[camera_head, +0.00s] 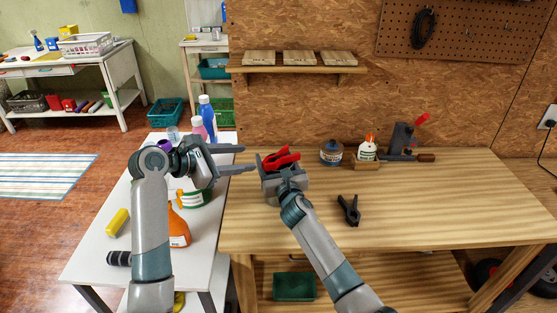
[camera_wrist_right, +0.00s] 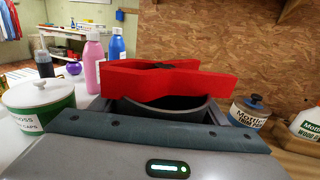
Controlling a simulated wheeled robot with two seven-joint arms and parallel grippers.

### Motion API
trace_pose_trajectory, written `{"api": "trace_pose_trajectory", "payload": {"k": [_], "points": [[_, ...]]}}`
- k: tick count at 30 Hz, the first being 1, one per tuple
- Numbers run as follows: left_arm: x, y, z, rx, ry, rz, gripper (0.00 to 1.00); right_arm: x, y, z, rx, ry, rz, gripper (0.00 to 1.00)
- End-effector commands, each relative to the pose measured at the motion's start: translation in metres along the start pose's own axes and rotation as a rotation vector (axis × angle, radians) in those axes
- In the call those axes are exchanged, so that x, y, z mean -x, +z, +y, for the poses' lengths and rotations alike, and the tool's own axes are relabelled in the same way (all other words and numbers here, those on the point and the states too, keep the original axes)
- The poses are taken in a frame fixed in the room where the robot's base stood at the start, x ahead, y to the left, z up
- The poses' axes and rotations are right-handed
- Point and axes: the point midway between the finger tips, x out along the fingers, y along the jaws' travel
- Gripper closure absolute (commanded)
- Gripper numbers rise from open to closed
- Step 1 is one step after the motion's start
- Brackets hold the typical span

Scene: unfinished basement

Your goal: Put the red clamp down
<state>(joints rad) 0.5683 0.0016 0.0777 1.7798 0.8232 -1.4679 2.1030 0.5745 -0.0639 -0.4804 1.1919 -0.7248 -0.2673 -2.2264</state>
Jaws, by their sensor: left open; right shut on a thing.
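The red clamp (camera_head: 281,159) is held in my right gripper (camera_head: 277,166), above the left end of the wooden workbench (camera_head: 400,225). In the right wrist view the clamp (camera_wrist_right: 170,80) lies across the gripper, with a dark round shape below it that I cannot make out. My left gripper (camera_head: 236,160) is open and empty, its two fingers pointing right toward the clamp, over the edge between the white table and the bench. A black clamp (camera_head: 350,209) lies on the bench to the right of my right gripper.
A blue-lidded jar (camera_head: 331,153), a white bottle (camera_head: 367,148) and a grey tool with a red handle (camera_head: 403,138) stand at the bench's back. The white table (camera_head: 97,240) holds bottles, a green-white tub (camera_wrist_right: 40,105) and a yellow item. The bench's right half is clear.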

Motion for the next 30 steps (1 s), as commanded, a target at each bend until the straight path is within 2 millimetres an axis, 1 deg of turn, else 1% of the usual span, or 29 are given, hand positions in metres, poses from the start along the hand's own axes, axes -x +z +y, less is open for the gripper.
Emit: {"api": "trace_pose_trajectory", "payload": {"k": [3, 6, 10, 15, 24, 26, 30], "points": [[-0.001, -0.001, -0.001, 0.164, -0.003, -0.001, 0.59, 0.0, 0.0, 0.0, 0.0, 0.0, 0.0, 0.55], [-0.001, -0.001, -0.001, 0.272, -0.004, -0.001, 0.59, 0.0, 0.0, 0.0, 0.0, 0.0, 0.0, 0.55], [-0.001, -0.002, -0.002, 0.361, -0.005, 0.0, 0.59, 0.0, 0.0, 0.0, 0.0, 0.0, 0.0, 0.55], [-0.001, -0.002, -0.002, 0.401, -0.006, 0.001, 0.59, 0.0, 0.0, 0.0, 0.0, 0.0, 0.0, 0.55], [-0.001, -0.002, -0.002, 0.4, -0.006, 0.001, 0.59, 0.0, 0.0, 0.0, 0.0, 0.0, 0.0, 0.55], [-0.003, -0.002, -0.002, 0.4, -0.006, 0.001, 0.59, 0.0, 0.0, 0.0, 0.0, 0.0, 0.0, 0.55], [-0.013, -0.002, -0.002, 0.401, -0.008, 0.001, 0.59, 0.0, 0.0, 0.0, 0.0, 0.0, 0.0, 0.55]]}}
